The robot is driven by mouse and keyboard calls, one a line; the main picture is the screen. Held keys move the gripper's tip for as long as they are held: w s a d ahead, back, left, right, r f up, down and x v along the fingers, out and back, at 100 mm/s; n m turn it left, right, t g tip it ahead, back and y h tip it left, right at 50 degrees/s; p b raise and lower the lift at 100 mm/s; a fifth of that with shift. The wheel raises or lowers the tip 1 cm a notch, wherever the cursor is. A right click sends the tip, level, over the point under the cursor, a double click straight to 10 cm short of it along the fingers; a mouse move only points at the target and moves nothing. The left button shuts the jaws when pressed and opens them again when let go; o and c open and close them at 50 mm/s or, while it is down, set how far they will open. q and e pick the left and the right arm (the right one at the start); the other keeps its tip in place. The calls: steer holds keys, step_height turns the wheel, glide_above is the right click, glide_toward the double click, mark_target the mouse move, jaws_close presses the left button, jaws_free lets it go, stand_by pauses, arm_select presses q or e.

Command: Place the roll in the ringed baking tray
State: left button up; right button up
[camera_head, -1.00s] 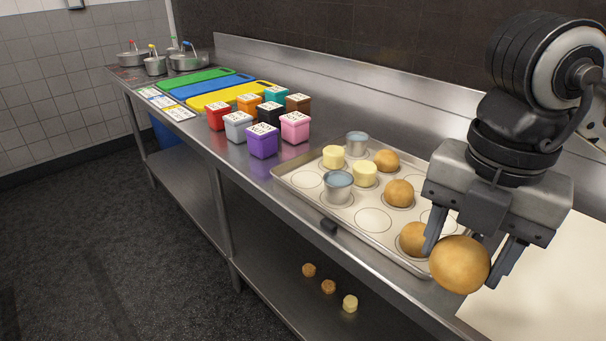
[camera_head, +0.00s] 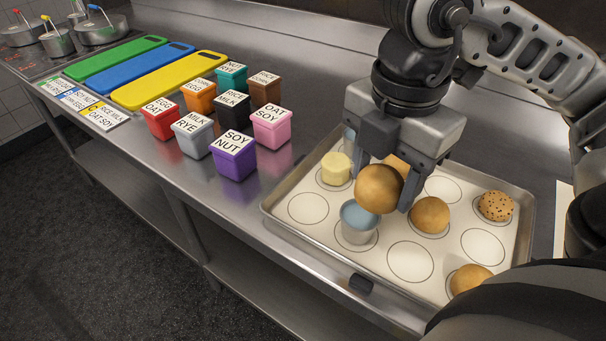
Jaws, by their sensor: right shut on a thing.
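My right gripper (camera_head: 394,190) is shut on a round golden roll (camera_head: 379,189) and holds it over the ringed baking tray (camera_head: 283,238). The held roll overlaps the top of a metal cup with a blue inside (camera_head: 359,226) in the picture; I cannot tell the gap between them. The tray also bears a cream cylinder (camera_head: 336,169), a plain roll (camera_head: 430,215), a seeded roll (camera_head: 496,206) and a roll at the near edge (camera_head: 470,279). Another roll behind is mostly hidden by the gripper. Several rings are bare. My left gripper is not in view.
Labelled coloured boxes, among them a purple one (camera_head: 234,160) and a pink one (camera_head: 271,129), stand left of the tray. Yellow (camera_head: 168,82), blue and green boards lie beyond them, then pots (camera_head: 100,30). My own dark arm part covers the lower right corner.

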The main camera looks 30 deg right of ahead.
steer(key=w+a+f, duration=0.2)
steer(key=w+f, duration=0.1)
steer(key=w, duration=0.4)
glide_above(311, 206)
steer(key=f, duration=0.5)
steer(key=shift+s, duration=0.3)
steer(key=f, duration=0.1)
steer(key=f+p, duration=0.1)
steer(key=f, duration=0.1)
steer(key=shift+w+f, duration=0.1)
steer(key=shift+w, duration=0.25)
steer(key=shift+f, duration=0.35)
steer(key=shift+f, duration=0.2)
steer(key=o, duration=1)
steer(key=shift+c, duration=0.2)
steer(key=shift+r, duration=0.1)
